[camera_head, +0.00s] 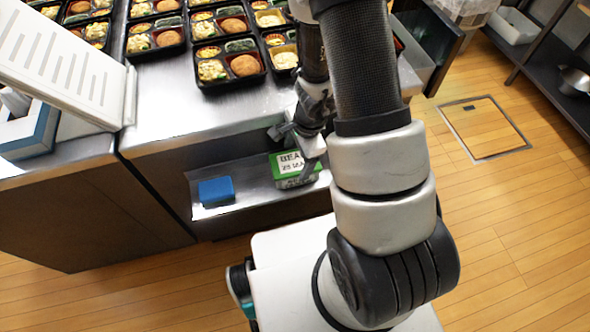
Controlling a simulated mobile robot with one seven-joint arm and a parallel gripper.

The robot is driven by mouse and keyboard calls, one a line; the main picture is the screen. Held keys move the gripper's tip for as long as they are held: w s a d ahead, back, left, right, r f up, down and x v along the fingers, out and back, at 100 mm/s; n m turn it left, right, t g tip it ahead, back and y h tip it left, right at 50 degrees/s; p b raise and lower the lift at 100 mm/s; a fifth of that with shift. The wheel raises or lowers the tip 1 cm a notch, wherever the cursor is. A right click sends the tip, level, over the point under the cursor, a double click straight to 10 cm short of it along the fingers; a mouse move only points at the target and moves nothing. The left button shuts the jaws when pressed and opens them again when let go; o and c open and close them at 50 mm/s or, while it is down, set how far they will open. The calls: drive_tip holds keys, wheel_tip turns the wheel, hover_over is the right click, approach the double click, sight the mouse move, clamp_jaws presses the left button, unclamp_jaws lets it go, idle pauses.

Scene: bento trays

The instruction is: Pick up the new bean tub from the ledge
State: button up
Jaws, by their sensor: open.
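The bean tub (284,167) has a green body and a white label reading "BEA…". It stands on the metal ledge (258,191) on the front of the counter. My gripper (304,150) is open, directly above and at the right part of the tub. Its fingers overlap the tub's right side in the view, and I cannot tell whether they touch it. Part of the tub's right side is hidden behind the gripper. My arm comes down across the middle of the view.
A blue block (216,191) lies on the ledge left of the tub. Several filled bento trays (228,62) stand on the steel counter (190,100) above. A white slotted panel (62,68) is at the upper left.

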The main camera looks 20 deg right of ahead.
sight(296, 161)
drive_tip(key=f, duration=0.2)
drive_tip(key=f+b, duration=0.1)
drive_tip(key=shift+w+a+f, duration=0.2)
drive_tip(key=shift+f, duration=0.2)
drive_tip(key=c, duration=0.9)
drive_tip(key=shift+c, duration=0.2)
drive_tip(key=shift+r, duration=0.15)
